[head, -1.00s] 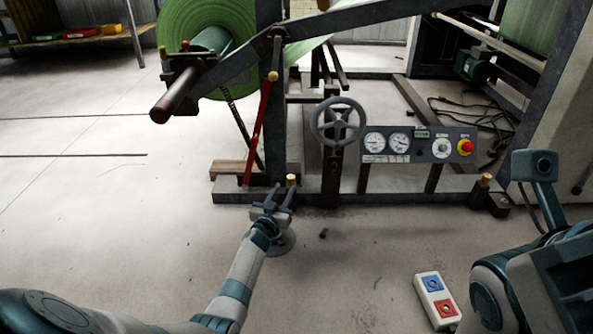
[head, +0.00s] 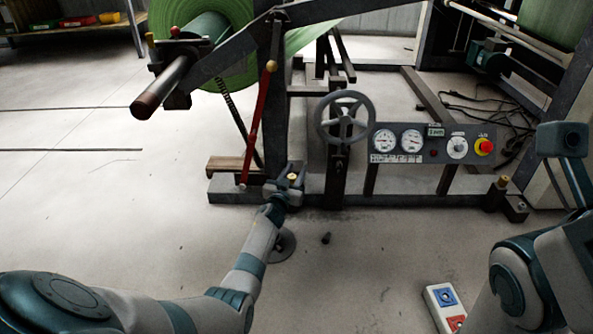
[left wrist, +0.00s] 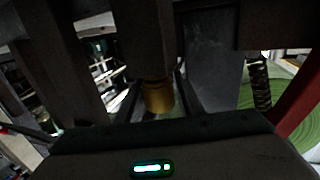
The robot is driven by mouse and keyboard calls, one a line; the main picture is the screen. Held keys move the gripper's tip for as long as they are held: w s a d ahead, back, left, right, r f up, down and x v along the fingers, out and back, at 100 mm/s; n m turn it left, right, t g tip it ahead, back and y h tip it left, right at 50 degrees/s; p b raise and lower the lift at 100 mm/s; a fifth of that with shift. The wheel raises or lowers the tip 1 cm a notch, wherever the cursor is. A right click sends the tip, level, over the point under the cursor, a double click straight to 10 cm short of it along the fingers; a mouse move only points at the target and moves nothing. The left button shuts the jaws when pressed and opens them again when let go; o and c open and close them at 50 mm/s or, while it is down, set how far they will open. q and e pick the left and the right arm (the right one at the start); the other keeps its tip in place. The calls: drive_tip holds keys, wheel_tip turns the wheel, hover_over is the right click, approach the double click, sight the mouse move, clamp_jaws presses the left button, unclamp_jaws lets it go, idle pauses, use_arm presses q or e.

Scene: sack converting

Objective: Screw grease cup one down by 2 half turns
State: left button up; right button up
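The brass grease cup (head: 292,177) stands on the low base beam at the front of the frame. In the left wrist view, the cup (left wrist: 158,96) is a yellow cylinder in the middle, just ahead of my gripper body. My left gripper (head: 285,181) is at the cup, with one finger on either side of it. The fingers look open; a narrow gap shows beside the cup in the left wrist view. Contact cannot be made out. My right gripper is not in view; only parts of my right arm show at the right.
A handwheel (head: 345,118) and a gauge panel (head: 432,143) with a red button stand right of the cup. A red lever (head: 257,125) rises left of it. Another brass cup (head: 503,181) sits farther right. A pendant box (head: 443,304) lies on the open floor.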

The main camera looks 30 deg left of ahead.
use_arm(q)
drive_tip(key=c, duration=0.8)
drive_tip(key=shift+r+h, duration=0.1)
drive_tip(key=shift+h, duration=0.2)
